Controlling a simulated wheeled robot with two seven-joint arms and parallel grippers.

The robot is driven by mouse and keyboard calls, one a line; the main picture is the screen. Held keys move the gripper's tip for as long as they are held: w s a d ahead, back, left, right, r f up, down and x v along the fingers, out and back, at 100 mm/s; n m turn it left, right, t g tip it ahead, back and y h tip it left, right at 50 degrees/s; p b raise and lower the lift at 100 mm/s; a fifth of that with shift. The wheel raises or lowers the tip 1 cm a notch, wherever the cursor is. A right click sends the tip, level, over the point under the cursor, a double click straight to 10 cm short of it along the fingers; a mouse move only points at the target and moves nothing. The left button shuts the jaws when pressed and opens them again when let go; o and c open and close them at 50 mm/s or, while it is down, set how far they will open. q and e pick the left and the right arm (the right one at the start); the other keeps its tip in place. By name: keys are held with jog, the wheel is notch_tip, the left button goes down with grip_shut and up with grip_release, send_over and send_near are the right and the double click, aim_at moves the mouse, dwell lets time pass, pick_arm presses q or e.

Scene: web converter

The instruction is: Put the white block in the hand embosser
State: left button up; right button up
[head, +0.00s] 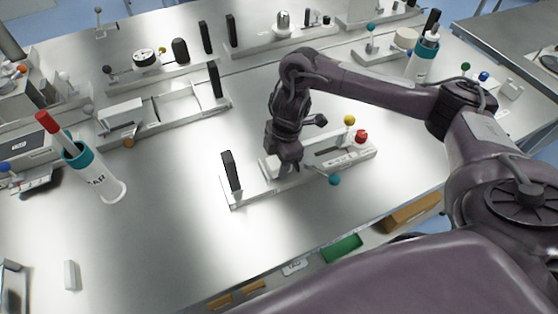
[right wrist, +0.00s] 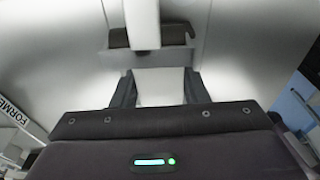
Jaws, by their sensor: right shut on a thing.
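My right gripper (head: 286,164) points down over the left part of a pale low device, which has a black upright plate (head: 231,170) at its left end. In the right wrist view the two dark fingers (right wrist: 160,90) are shut on a white block (right wrist: 160,82). A pale bar and a dark piece (right wrist: 176,34) of the device show just beyond it. I cannot tell whether the block touches the device. No readable label tells me whether this device is the hand embosser. My left gripper is not in view.
The device carries yellow, red (head: 361,136) and teal (head: 335,180) knobs. A small white piece (head: 70,275) stands at front left. A labelled white-and-teal cup (head: 100,180) stands at left. Other devices line the back. The front middle of the table is clear.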

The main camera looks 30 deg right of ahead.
jog(key=shift+f, duration=0.1)
jog(key=o, duration=1)
notch_tip(320, 180, up, 12)
jog(key=d+p, duration=0.1)
jog(key=p, duration=0.2)
jog(key=shift+d, duration=0.35)
jog(key=shift+s, duration=0.1)
